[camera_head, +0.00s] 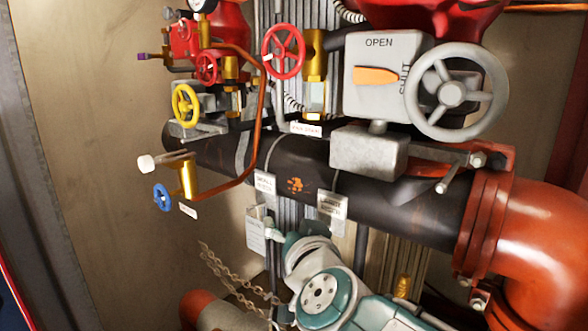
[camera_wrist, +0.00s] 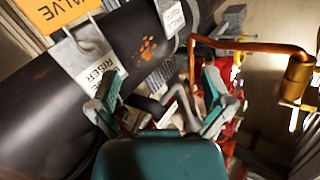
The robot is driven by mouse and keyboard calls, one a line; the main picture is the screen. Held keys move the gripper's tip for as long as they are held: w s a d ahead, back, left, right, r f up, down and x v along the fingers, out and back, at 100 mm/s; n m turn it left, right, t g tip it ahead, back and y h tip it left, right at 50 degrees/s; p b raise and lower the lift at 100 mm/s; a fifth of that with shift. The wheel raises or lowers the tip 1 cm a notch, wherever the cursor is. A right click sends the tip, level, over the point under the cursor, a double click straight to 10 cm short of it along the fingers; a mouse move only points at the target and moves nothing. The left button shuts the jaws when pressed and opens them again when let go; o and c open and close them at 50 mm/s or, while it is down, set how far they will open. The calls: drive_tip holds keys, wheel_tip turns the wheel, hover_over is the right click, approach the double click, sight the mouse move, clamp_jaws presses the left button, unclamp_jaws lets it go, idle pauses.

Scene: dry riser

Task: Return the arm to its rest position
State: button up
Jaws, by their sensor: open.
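My arm (camera_head: 325,295), teal and pale grey, rises from the bottom of the head view in front of the lower pipework. Its gripper cannot be made out clearly there. In the wrist view my gripper (camera_wrist: 158,92) has its two teal fingers spread apart, with nothing held between them. Behind the fingers, the wrist view shows tags, pipework and red parts. I cannot tell the exact gap between the fingers and these parts.
A black pipe (camera_head: 300,170) crosses above my arm and joins a red elbow (camera_head: 550,240) at right. A grey handwheel (camera_head: 455,92), red handwheel (camera_head: 283,51), yellow handwheel (camera_head: 185,105) and blue handwheel (camera_head: 162,197) stick out. A chain (camera_head: 225,270) hangs left of my arm. Bare wall lies left.

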drive_tip(key=s+d+f+g+h, duration=0.4)
drive_tip(key=s+d+f+g, duration=0.6)
drive_tip(key=s+d+f, duration=0.5)
wheel_tip(320, 180, down, 2)
drive_tip(key=shift+s+d+f+n+g, duration=0.15)
drive_tip(key=shift+s+d+n+g, duration=0.2)
drive_tip(key=shift+s, duration=0.8)
drive_tip(key=shift+a, duration=0.15)
idle(0.5)
